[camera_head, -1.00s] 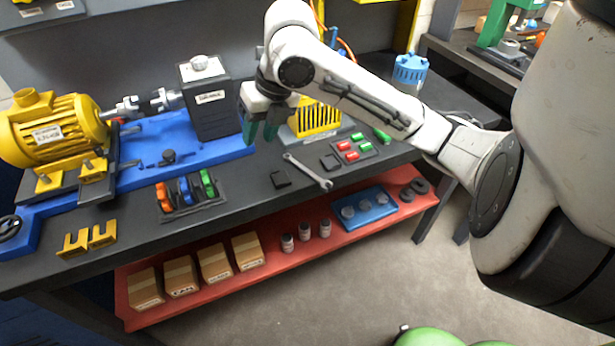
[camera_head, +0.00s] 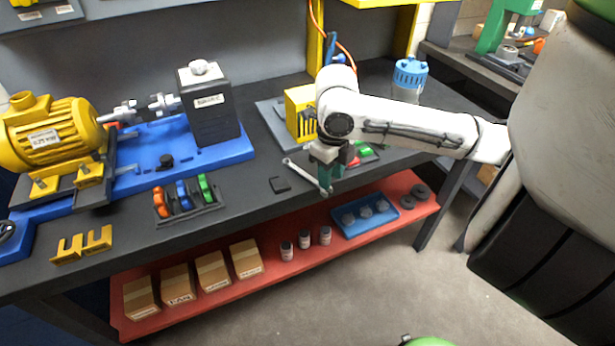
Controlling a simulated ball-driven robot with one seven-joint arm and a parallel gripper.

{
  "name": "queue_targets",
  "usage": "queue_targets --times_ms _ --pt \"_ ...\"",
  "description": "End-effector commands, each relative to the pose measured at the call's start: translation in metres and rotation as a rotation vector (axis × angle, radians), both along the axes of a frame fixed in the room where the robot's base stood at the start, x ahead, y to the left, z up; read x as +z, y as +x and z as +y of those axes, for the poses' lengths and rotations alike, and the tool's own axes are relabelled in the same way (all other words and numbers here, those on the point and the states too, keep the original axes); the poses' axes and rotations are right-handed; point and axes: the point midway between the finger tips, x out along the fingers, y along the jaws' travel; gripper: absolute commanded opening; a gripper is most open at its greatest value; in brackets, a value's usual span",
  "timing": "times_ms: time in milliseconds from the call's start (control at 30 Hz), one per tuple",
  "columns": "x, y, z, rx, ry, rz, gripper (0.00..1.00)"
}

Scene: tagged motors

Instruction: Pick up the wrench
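The wrench (camera_head: 301,171) is a slim silver tool lying diagonally on the dark workbench top, near its front edge. Its upper-left end and shaft are visible. My gripper (camera_head: 328,183), with green fingers, points down over the wrench's lower-right end and partly hides it. The fingertips are close to that end. I cannot tell whether they touch it, or how far apart they are.
A red lower shelf (camera_head: 285,262) holds boxes and bottles.

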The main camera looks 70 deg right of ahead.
Motion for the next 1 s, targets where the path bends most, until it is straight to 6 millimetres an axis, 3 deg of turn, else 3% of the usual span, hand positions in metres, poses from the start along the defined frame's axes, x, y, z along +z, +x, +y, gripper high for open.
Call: queue_targets --times_ms 300,567,933,1000 --pt "-0.04 0.003 -0.001 -0.003 0.001 -0.001 0.36" --pt "-0.043 0.003 -0.001 -0.001 0.001 0.0 0.36" --pt "-0.042 0.003 -0.001 -0.001 0.001 0.0 0.02" --pt "-0.042 0.004 -0.001 -0.001 0.0 -0.001 0.0"
